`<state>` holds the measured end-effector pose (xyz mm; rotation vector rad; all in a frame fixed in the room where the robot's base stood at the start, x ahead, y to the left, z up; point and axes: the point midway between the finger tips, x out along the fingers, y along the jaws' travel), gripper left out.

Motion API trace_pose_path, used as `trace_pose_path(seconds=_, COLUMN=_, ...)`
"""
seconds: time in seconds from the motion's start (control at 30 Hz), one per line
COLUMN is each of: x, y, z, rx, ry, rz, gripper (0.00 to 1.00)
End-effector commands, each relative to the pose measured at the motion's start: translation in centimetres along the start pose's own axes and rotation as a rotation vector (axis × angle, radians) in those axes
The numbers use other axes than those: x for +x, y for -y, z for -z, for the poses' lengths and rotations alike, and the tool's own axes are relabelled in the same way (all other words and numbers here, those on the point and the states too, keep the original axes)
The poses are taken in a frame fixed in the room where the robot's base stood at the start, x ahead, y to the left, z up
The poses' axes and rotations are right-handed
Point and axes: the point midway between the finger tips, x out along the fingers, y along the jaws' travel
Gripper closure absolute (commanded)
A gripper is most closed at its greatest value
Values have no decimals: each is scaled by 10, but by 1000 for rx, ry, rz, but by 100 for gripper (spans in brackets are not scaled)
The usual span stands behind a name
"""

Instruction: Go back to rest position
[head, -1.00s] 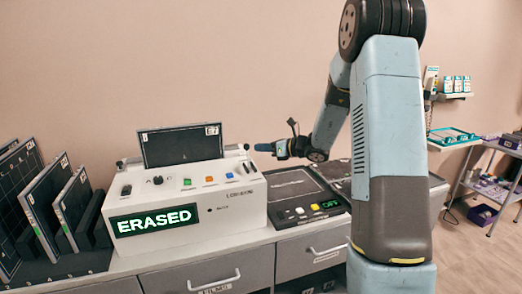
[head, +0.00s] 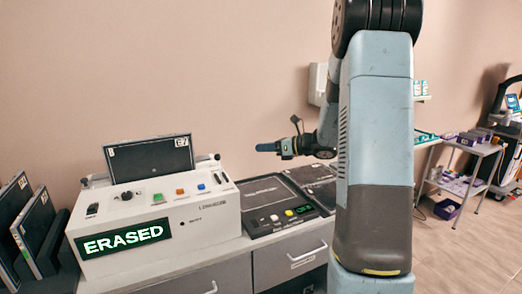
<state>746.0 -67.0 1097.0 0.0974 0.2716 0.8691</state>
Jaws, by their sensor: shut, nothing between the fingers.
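My gripper (head: 268,147) is shut and empty. It points left, in the air above the back of the counter, to the right of the white eraser machine (head: 205,216). The machine's display (head: 124,240) reads "ERASED" in green. A dark cassette (head: 150,158) stands upright in the slot at the top of the machine. My gripper is apart from both. My upright arm covers part of the counter and wall on the right.
Dark cassettes (head: 36,228) stand in a rack at the left. A flat dark device (head: 270,203) with a small green readout lies right of the machine. A trolley (head: 470,177) with supplies stands at the far right, with bare floor before it.

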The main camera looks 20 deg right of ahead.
Motion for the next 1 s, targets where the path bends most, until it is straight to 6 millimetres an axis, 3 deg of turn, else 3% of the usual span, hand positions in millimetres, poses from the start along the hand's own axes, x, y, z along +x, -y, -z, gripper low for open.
trace_pose_path(seconds=0.3, x=1, y=-1, z=0, rx=-2, ry=-1, rz=-2, gripper=100)
trace_pose_path(seconds=0.43, x=3, y=-15, z=-3, rx=-50, ry=-29, rz=-25, gripper=100)
trace_pose_path(seconds=0.57, x=5, y=-52, z=-10, rx=-182, ry=-107, rz=-86, gripper=100)
trace_pose_path(seconds=0.7, x=2, y=-102, z=-13, rx=-385, ry=-217, rz=-176, gripper=100)
trace_pose_path(seconds=1.0, x=-22, y=-193, z=-7, rx=-840, ry=-434, rz=-371, gripper=100)
